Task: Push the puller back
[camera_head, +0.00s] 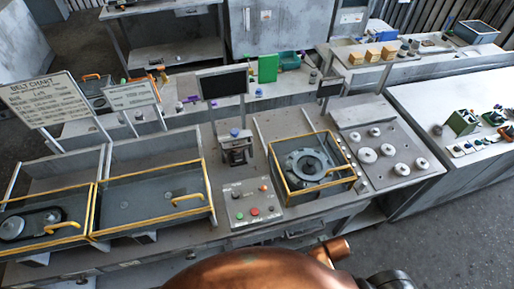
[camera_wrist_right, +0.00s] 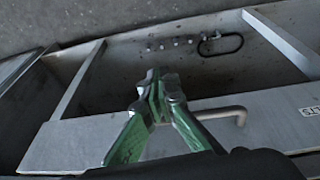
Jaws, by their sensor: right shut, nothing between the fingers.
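In the right wrist view a grey metal drawer stands open, with a pale front panel (camera_wrist_right: 75,148) across the lower part. A bent grey handle (camera_wrist_right: 228,112) sits on this panel. My right gripper (camera_wrist_right: 160,84), with green fingers, is shut and empty. Its tips appear over the drawer's opening, left of the handle; I cannot tell whether they touch the panel. My left gripper is in neither view. No separate puller can be made out with certainty.
The drawer holds several small metal pieces (camera_wrist_right: 170,43) and a black loop (camera_wrist_right: 222,44). The head view shows a workbench with yellow-edged trays (camera_head: 150,199), a button panel (camera_head: 246,208), a boxed round housing (camera_head: 308,164) and a plate with several discs (camera_head: 386,153).

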